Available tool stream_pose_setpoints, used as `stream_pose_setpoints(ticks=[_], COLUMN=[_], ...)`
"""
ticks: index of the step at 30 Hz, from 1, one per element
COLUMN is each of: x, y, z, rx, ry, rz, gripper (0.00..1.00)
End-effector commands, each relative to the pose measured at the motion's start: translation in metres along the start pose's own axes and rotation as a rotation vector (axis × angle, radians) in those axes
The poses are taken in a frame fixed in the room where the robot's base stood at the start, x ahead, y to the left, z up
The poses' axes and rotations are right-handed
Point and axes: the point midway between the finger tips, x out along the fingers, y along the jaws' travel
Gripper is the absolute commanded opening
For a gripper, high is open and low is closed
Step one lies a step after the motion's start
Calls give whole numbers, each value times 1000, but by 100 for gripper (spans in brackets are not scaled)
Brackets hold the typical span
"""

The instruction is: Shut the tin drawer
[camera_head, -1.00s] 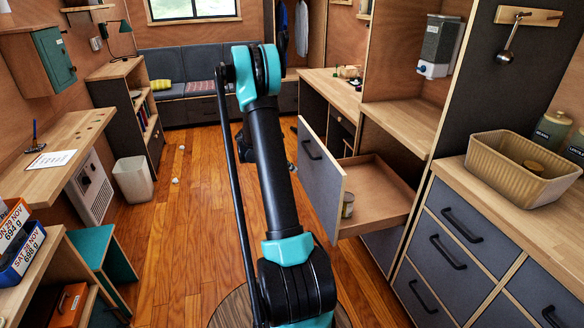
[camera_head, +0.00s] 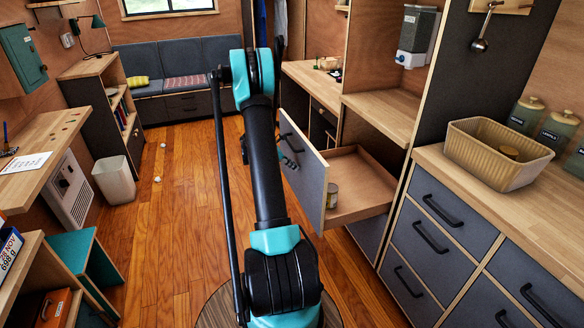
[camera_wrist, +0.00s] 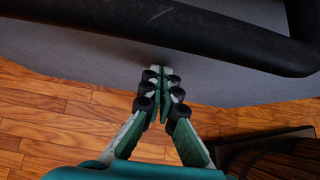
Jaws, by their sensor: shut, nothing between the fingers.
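The tin drawer (camera_head: 360,184) stands pulled out from the cabinet, right of my arm in the head view. A small tin (camera_head: 332,195) is inside it, close behind its grey front (camera_head: 306,180). My gripper is mostly hidden behind my arm in the head view. In the wrist view my gripper (camera_wrist: 168,74) is shut and empty, with its fingertips at the grey drawer front (camera_wrist: 225,88). The dark drawer handle (camera_wrist: 160,35) crosses the top of that view, beyond the fingertips. I cannot tell whether the fingertips touch the front.
A counter with closed drawers (camera_head: 436,212) stands at the right, carrying a ribbed basin (camera_head: 480,160) and canisters. A waste bin (camera_head: 114,180), a shelf and a desk are at the left. The wooden floor (camera_head: 180,220) left of my arm is mostly clear.

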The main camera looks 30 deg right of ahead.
Motion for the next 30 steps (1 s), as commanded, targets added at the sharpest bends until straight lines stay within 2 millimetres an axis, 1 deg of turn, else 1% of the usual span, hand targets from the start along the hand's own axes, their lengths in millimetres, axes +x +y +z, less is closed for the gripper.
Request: stream_pose_setpoints(ticks=[5,8,11,17,30], x=[1,6,15,45,132], y=[0,0,-1,-1,-2], z=[2,6,15,46,132], rx=[0,1,2,5,4], ry=[0,0,0,0,-1], rz=[0,-1,-3,-4,-4], gripper=[0,0,0,0,0])
